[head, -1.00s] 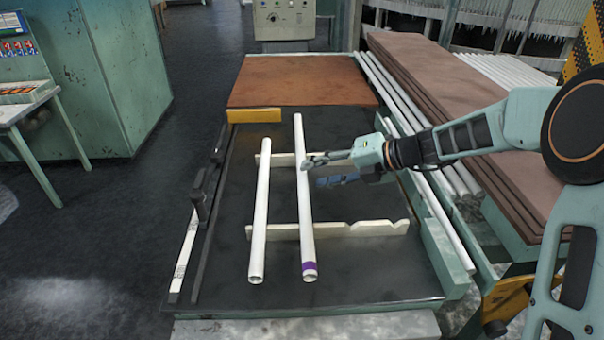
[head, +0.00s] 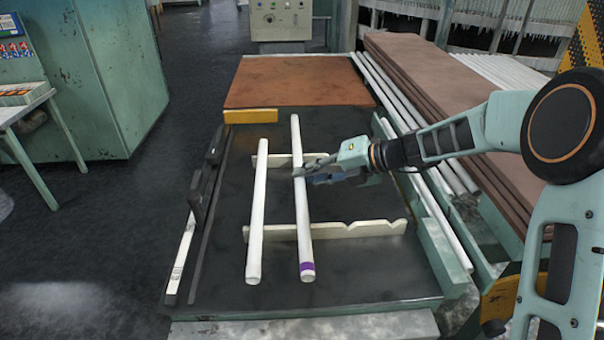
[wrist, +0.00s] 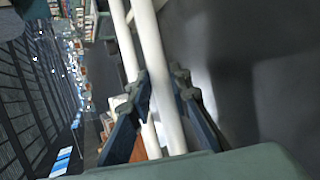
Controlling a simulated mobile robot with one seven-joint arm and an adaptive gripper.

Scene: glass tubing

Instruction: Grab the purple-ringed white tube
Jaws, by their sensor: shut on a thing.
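The white tube with a purple ring (head: 304,235) lies lengthwise across two notched cream rests; its ring is at the near end. My gripper (head: 297,174) reaches in from the right and is shut on this tube a little beyond its middle. In the wrist view the white tube (wrist: 165,85) runs between my two dark blue fingers; the purple ring does not show there. A second white tube (head: 257,215) without a purple ring lies to the left on the same rests, apart from my gripper.
The near notched rest (head: 350,229) and the far one stand on a dark table top (head: 345,275). A yellow block (head: 250,116) and a brown board (head: 300,82) lie at the back. Brown planks and more white tubes are stacked on the right. A black bar runs along the left.

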